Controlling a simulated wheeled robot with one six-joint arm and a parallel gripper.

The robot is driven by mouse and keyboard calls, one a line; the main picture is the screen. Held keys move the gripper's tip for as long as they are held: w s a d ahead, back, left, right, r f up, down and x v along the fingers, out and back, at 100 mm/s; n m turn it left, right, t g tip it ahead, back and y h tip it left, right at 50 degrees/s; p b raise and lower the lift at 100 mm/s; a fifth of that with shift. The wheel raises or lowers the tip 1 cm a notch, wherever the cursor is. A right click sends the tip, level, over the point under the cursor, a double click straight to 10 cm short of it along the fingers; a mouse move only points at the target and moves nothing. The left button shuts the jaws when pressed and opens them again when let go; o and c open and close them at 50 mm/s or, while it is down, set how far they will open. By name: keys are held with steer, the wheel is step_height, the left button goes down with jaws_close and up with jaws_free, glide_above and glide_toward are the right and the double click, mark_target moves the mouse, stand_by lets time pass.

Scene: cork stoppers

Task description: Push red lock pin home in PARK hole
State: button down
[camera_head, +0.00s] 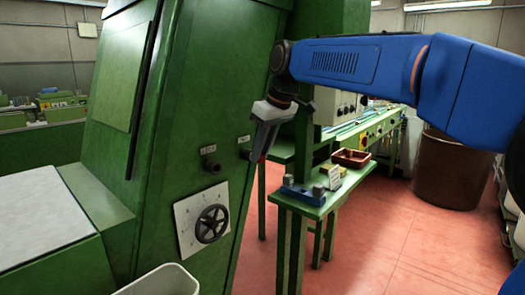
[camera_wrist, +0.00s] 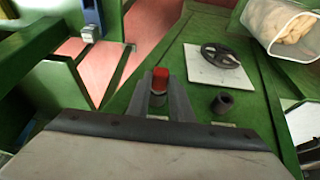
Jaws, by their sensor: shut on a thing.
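The red lock pin (camera_wrist: 160,77) is between the fingertips of my gripper (camera_wrist: 160,100), which is shut on it; a dark grey part shows just below the red. In the head view my gripper (camera_head: 263,143) points down beside the green machine's side, at the right-hand labelled bushing (camera_head: 245,154). I cannot tell how far the pin is in a hole. The other dark bushing (camera_head: 212,166) is to the left and looks empty; it also shows in the wrist view (camera_wrist: 222,102). The small labels are too small to read.
A handwheel (camera_head: 211,223) on a white plate sits below the bushings. A pale bin (camera_head: 160,281) stands at the bottom. A green side table (camera_head: 305,208) with a red tray (camera_head: 351,158) stands to the right. The red floor between is open.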

steer(key=shift+a, duration=0.1)
steer(key=c, duration=1.5)
jaws_free()
steer(key=shift+r, duration=0.1)
steer(key=v, duration=1.7)
steer(key=shift+r, duration=0.1)
